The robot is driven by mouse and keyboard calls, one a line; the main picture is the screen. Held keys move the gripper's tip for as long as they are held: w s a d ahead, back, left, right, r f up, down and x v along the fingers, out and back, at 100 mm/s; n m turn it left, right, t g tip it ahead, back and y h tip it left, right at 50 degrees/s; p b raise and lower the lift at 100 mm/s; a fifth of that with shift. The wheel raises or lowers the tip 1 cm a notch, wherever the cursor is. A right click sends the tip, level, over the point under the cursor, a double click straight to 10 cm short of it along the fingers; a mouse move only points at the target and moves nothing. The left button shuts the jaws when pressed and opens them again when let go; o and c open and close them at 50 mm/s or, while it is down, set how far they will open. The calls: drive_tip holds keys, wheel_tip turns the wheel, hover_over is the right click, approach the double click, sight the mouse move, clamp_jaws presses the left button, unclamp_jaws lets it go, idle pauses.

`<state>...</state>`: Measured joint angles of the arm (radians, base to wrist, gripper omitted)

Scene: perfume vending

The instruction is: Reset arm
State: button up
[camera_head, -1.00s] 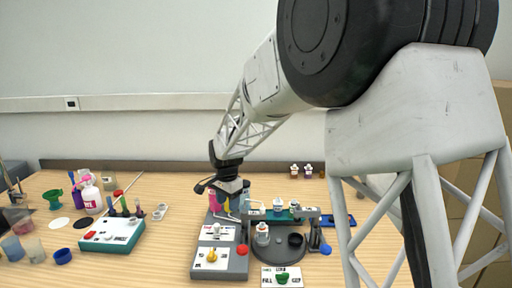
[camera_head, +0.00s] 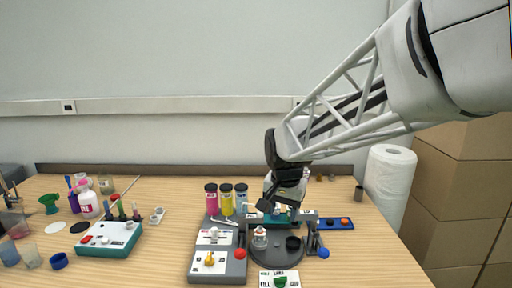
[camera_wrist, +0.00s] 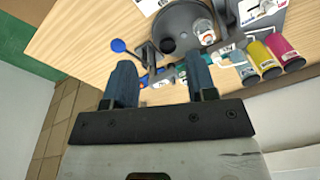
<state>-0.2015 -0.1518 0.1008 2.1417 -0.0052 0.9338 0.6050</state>
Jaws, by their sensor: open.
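A small clear bottle (camera_head: 260,238) with a white and orange top stands on the round dark plate (camera_head: 270,258). It also shows in the wrist view (camera_wrist: 204,32). A pink bottle (camera_head: 211,200), a yellow bottle (camera_head: 227,200) and a blue-grey bottle (camera_head: 241,198) stand behind the station, left of my gripper.
A teal and white control box (camera_head: 110,240) stands at the left among bottles and cups. A blue tray (camera_head: 338,224) lies right of the station. A paper towel roll (camera_head: 384,190) and cardboard boxes (camera_head: 455,190) stand at the right. Bare wood shows at the right front.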

drive_tip(key=s+d+n, duration=0.1)
drive_tip(key=s+d, duration=0.3)
drive_tip(key=s, duration=0.4)
drive_tip(key=s+d+f+n, duration=0.1)
drive_tip(key=s+d+n, duration=0.1)
drive_tip(key=s, duration=0.7)
drive_tip(key=s+d+n+t, duration=0.1)
drive_tip(key=s+d, duration=0.4)
drive_tip(key=s, duration=0.4)
drive_tip(key=shift+d+f, duration=0.25)
drive_tip(key=shift+d, duration=0.1)
